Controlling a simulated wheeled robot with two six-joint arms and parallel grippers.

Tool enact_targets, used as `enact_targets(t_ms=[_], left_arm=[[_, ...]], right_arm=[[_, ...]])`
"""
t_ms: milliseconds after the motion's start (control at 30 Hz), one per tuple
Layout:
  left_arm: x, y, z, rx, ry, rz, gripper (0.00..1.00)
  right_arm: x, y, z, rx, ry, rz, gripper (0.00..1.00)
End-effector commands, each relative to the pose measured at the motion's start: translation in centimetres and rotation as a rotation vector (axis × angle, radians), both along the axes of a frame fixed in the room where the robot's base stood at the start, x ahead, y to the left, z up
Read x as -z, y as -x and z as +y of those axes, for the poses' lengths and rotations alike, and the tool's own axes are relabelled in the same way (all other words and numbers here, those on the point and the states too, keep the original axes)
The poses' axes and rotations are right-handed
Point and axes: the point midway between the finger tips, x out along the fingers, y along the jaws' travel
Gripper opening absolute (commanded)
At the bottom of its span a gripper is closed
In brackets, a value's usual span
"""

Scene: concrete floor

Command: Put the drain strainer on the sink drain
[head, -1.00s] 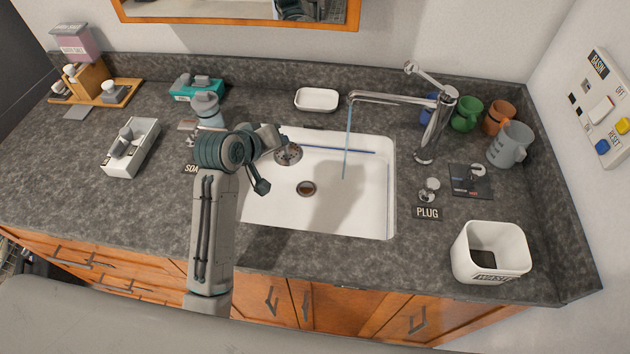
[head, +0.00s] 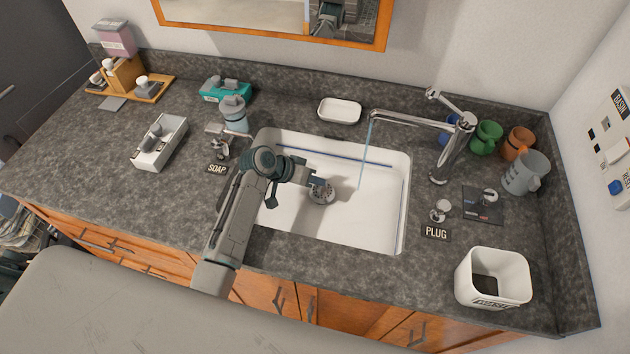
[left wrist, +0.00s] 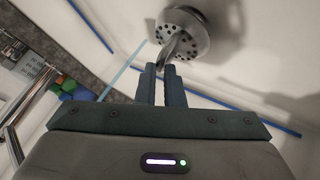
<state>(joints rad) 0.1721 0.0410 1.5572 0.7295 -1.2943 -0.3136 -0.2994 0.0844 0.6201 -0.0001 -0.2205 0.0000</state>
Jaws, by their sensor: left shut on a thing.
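The drain strainer (head: 321,196) is a round grey metal disc with holes and a raised handle. It also shows at the top of the left wrist view (left wrist: 187,32). My left gripper (head: 319,181) is inside the sink, shut on the strainer's handle; its two dark fingers (left wrist: 161,75) meet the handle in the left wrist view. The white sink basin (head: 375,208) lies below. The drain is hidden under the strainer in the head view, so I cannot tell whether the strainer touches it. My right gripper is not in view.
Water runs from the faucet (head: 415,122) right of the strainer. The soap pump (head: 234,113) stands left of the basin. The plug (head: 440,209), mugs (head: 486,136) and a white waste bin (head: 493,277) are on the right. A soap dish (head: 340,110) sits behind the basin.

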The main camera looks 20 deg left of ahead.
Motion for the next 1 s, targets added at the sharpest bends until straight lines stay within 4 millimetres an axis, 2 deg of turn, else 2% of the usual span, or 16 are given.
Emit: enact_targets(t_ms=[133, 467, 500, 600, 1000], left_arm=[[1.4, 0.0, 0.0, 0.000, 0.001, 0.001, 0.00], [1.8, 0.0, 0.0, 0.000, 0.000, -0.001, 0.00], [1.8, 0.0, 0.0, 0.000, 0.000, -0.001, 0.12], [1.8, 0.0, 0.0, 0.000, 0.000, -0.001, 0.30], [1.3, 0.2, 0.5, 0.000, -0.001, -0.001, 0.30]], right_arm=[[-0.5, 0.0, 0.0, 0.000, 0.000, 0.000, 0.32], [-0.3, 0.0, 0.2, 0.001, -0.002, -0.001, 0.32], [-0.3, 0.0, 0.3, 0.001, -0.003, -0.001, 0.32], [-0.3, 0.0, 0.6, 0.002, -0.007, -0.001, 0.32], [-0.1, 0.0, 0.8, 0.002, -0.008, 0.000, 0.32]])
